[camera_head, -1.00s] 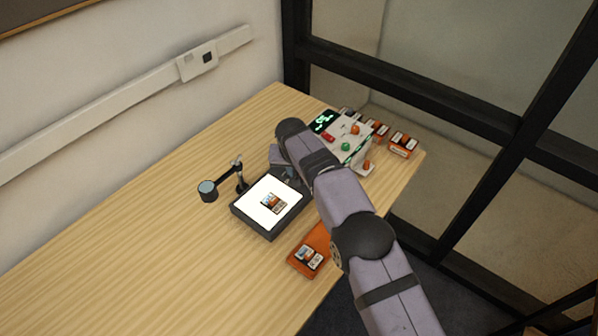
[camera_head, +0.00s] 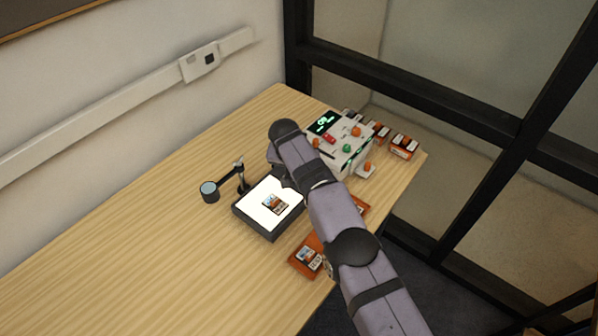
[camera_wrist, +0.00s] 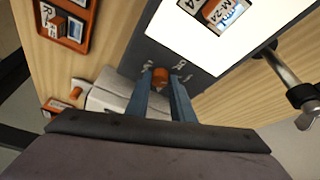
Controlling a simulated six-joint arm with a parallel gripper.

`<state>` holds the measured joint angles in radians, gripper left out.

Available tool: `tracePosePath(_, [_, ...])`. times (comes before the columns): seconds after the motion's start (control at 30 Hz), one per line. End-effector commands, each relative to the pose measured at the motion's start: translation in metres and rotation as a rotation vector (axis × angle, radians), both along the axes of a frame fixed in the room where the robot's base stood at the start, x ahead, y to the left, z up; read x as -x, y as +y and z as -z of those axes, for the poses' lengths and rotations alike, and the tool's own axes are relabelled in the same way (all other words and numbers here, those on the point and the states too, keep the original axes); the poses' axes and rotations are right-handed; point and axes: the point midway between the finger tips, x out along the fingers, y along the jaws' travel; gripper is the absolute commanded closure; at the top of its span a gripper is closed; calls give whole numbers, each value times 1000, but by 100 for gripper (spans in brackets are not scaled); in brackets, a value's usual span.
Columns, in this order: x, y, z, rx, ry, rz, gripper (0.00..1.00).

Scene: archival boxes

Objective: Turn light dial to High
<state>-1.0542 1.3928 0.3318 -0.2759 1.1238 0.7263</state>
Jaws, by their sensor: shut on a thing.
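The light dial, a small orange-brown knob (camera_wrist: 160,76), sits on the dark rim of the light box (camera_wrist: 130,48) in the wrist view. My gripper (camera_wrist: 161,85) has its two blue-grey fingers on either side of the knob and is shut on it. Small white marks lie around the knob, too small to read, so its setting cannot be told. In the head view the light box (camera_head: 258,224) shows a bright white panel with a small picture card (camera_head: 275,204) on it. There my arm hides the dial and the fingertips.
A magnifier on a jointed arm (camera_head: 209,191) stands left of the light box. An orange tray (camera_head: 303,262) with a card lies near the table's front edge. A white device (camera_head: 345,150) with knobs and a green display stands behind my arm. The left table is clear.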

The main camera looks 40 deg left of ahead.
Motion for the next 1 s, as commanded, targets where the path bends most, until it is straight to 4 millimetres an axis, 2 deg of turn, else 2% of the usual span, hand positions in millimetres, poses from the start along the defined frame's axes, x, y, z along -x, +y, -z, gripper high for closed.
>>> tracePosePath(0.2, [0,0,-1,-1,-2,-1,100])
tracePosePath(0.23, [0,0,-1,-1,-2,-1,72])
tracePosePath(0.3, [0,0,-1,-1,-1,-1,60])
tracePosePath(0.7, [0,0,-2,-1,-1,-1,60])
tracePosePath(1.0, [6,-2,-16,-1,-1,-2,60])
